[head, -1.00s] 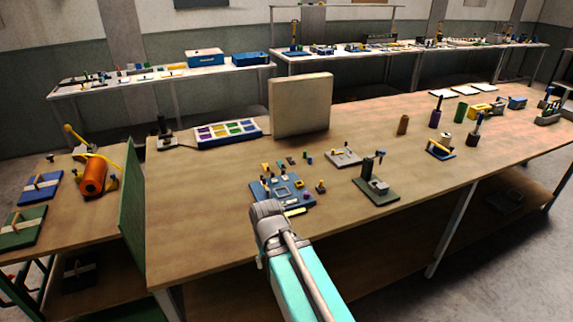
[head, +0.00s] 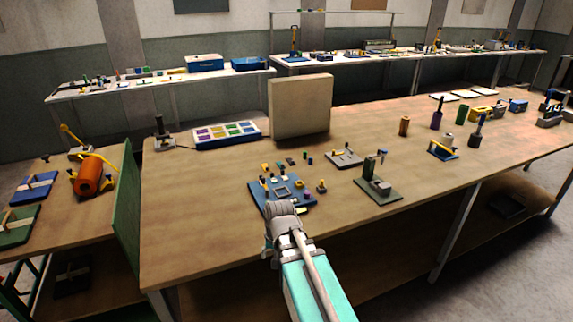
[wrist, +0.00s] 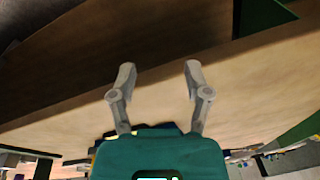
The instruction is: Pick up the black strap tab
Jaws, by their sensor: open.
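I cannot make out the black strap tab for certain in either view. On the left bench's lower shelf, a dark block with a pale strip (head: 73,277) shows in the head view, too small to identify. My gripper shows in the wrist view (wrist: 158,72), with its two grey fingers wide apart and nothing between them. The table's edge and wooden surface lie beyond the fingers. In the head view, my arm's end is at the front of the blue tray (head: 262,199) and hides part of it; the fingers are not clear there.
A beige upright panel (head: 300,108) and a tray of coloured cells (head: 228,134) stand behind. A green panel (head: 130,200) edges the left bench, which holds an orange roll (head: 90,174). The table's front left is clear.

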